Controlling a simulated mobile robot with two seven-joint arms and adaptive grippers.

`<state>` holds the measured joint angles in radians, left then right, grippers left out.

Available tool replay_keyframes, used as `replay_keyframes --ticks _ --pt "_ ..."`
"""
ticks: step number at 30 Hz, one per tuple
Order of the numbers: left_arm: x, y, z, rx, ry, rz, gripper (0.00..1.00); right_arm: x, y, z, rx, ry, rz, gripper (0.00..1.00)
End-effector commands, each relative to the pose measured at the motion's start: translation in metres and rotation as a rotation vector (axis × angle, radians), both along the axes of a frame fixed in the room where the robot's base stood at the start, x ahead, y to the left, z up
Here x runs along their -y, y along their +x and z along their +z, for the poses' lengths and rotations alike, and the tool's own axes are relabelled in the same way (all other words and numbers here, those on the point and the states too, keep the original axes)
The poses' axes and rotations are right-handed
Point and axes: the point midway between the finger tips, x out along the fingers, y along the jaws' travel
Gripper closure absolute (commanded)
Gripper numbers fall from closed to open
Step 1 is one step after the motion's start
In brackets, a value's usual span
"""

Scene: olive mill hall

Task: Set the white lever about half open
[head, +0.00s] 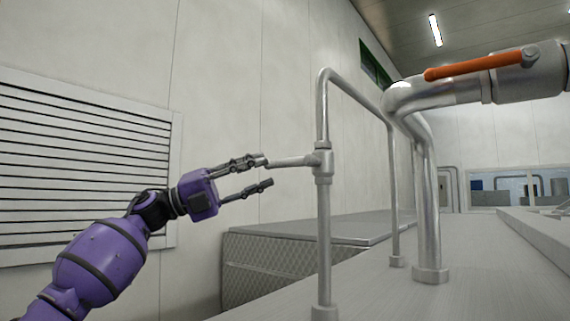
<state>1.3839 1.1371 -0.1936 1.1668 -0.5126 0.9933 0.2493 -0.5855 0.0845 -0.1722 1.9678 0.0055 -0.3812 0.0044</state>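The white lever (291,161) sticks out to the left, roughly level, from a valve body (322,162) on a thin upright metal pipe. My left gripper (267,172) is at the lever's free left end. Its two fingers are spread apart with a gap between them. The upper finger's tip meets or overlaps the lever's end in the picture; I cannot tell whether they touch. The lower finger is below the lever, and nothing shows held between the fingers. My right gripper is not in view.
An orange lever (482,66) lies along a thicker bent pipe (428,200) at the right. Both pipes rise from a grey surface (390,295). A low box with a quilted side (270,275) stands behind. A louvred vent (85,160) is on the left wall.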

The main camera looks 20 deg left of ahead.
Motion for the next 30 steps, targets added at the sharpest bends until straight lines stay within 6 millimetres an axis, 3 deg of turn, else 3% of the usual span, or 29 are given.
replay_keyframes --ticks 1,9,21,30 --pt "0.009 -0.001 0.01 0.008 0.0 -0.004 0.67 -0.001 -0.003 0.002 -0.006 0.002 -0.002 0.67" --pt "0.043 0.013 0.023 0.008 -0.001 -0.001 0.67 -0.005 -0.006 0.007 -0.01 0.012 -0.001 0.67" --pt "0.053 0.019 0.022 0.002 0.001 0.0 0.67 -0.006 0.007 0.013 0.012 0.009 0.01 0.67" --pt "0.053 0.019 0.022 0.002 0.0 0.0 1.0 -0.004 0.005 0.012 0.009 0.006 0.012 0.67"
